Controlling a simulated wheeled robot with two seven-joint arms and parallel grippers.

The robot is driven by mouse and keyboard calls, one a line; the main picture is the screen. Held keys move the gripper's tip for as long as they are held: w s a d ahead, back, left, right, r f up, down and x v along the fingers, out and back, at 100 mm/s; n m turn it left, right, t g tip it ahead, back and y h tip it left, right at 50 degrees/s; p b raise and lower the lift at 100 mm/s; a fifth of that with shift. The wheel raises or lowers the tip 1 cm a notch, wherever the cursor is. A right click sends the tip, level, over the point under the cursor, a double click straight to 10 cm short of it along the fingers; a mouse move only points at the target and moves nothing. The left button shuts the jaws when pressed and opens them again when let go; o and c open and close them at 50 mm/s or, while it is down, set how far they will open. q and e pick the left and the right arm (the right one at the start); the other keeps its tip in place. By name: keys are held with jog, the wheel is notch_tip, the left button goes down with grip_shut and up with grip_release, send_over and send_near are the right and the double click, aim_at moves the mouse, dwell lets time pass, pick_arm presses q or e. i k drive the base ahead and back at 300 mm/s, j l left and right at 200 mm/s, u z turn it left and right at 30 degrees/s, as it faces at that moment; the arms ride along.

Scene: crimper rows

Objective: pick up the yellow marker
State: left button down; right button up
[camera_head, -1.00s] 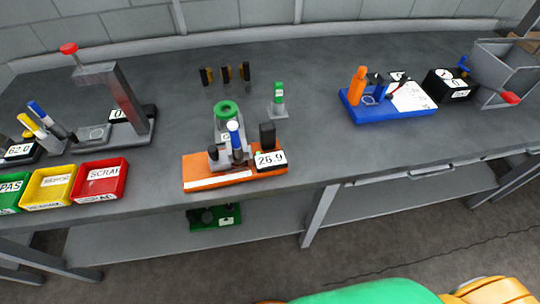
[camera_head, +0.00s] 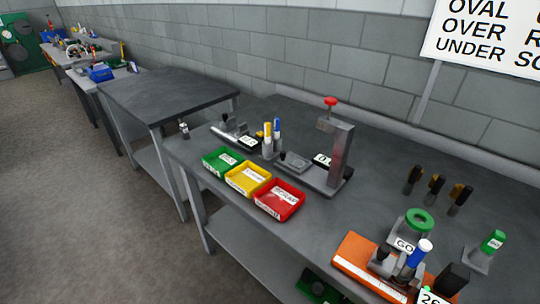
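The yellow marker (camera_head: 267,138) stands upright on the grey bench, behind the yellow and red bins. A blue-topped marker (camera_head: 277,134) stands right beside it. Both have pale bodies and seem to be in a small holder, whose details are too small to tell. Neither of my grippers shows in the head view.
Green (camera_head: 222,162), yellow (camera_head: 248,179) and red (camera_head: 279,199) bins line the bench's front edge. A grey press (camera_head: 335,155) with a red knob stands right of the markers. An orange fixture (camera_head: 368,262) is nearer right. Floor (camera_head: 90,220) at left is clear.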

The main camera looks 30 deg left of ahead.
aim_at(268, 124)
jog(key=u, duration=1)
jog(key=i+j+z, duration=0.1)
jog(key=j, duration=0.25)
